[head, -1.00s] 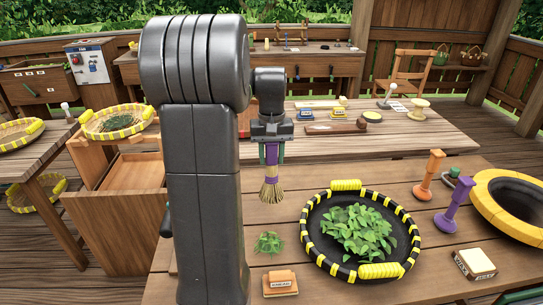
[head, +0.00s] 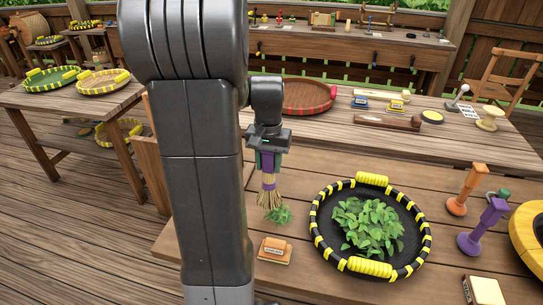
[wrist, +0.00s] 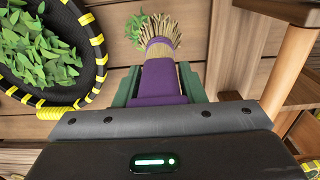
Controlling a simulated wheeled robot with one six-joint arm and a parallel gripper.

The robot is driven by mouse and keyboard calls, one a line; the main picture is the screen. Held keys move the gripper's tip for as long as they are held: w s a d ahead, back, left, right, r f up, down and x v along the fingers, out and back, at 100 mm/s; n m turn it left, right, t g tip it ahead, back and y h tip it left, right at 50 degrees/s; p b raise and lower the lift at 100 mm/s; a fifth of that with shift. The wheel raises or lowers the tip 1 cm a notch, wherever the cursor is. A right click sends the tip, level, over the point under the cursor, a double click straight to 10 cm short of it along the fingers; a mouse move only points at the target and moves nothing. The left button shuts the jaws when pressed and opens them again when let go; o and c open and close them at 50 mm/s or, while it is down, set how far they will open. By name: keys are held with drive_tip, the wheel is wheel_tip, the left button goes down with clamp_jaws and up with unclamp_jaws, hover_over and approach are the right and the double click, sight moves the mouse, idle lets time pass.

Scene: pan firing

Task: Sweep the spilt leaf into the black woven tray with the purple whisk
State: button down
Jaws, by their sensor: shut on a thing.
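My gripper (head: 266,160) is shut on the purple whisk (head: 268,195) and holds it upright, straw bristles down. In the wrist view the whisk (wrist: 160,80) sticks out between the green fingers. The spilt leaf (head: 280,215) is a small green pile on the wooden table, just right of the bristle tips in the head view. The leaf also shows in the wrist view (wrist: 137,25), partly behind the bristles. I cannot tell whether the bristles touch it. The black woven tray (head: 323,238), with yellow-and-black rim and yellow grips, lies right of the leaf and holds a heap of green leaves.
An orange-topped block (head: 275,250) lies in front of the leaf. An orange stand (head: 466,190) and a purple stand (head: 483,228) are right of the tray, near a yellow ring (head: 527,235). A pale block (head: 483,291) is at the front right. Bare table separates leaf and tray.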

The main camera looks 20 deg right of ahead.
sight(269, 180)
idle(0.3)
wheel_tip(269, 180, down, 7)
drive_tip(key=b, duration=0.4)
drive_tip(key=shift+w+r, duration=0.1)
drive_tip(key=shift+r, duration=0.1)
drive_tip(key=s+d, duration=0.3)
drive_tip(key=d, duration=0.3)
drive_tip(key=s+d+r+p, duration=0.1)
drive_tip(key=d+r+p, duration=0.1)
drive_tip(key=r+p, duration=0.4)
drive_tip(key=s+d+r+p, duration=0.2)
drive_tip(key=d+r+p, duration=0.1)
drive_tip(key=r+p, duration=0.3)
drive_tip(key=shift+r, duration=1.1)
drive_tip(key=shift+p, duration=0.35)
